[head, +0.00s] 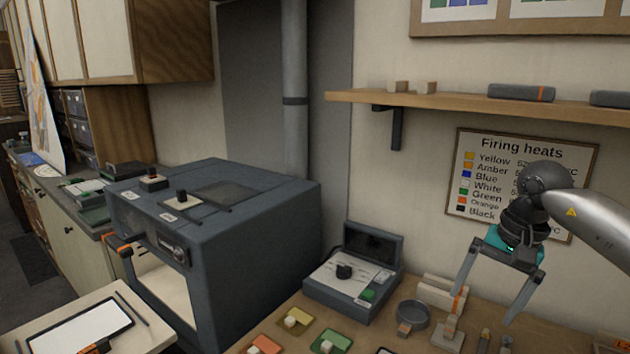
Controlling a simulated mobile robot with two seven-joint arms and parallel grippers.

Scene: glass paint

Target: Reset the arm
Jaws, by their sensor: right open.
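My right arm (600,226) comes in from the right edge, in front of the wall. Its gripper (480,316) points down with its two fingers spread wide, open and with nothing between them. It hangs over the right part of the wooden workbench, in front of the lower part of the "Firing heats" chart (480,170). The chart's right side is partly hidden by the wrist. My left gripper is not in view.
A dark kiln (255,235) with an open front stands left of centre. A grey control box (352,283) is on the bench, with a round grey dish (413,314) and coloured tiles (331,342) nearby. A wooden shelf (460,103) runs above the arm.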

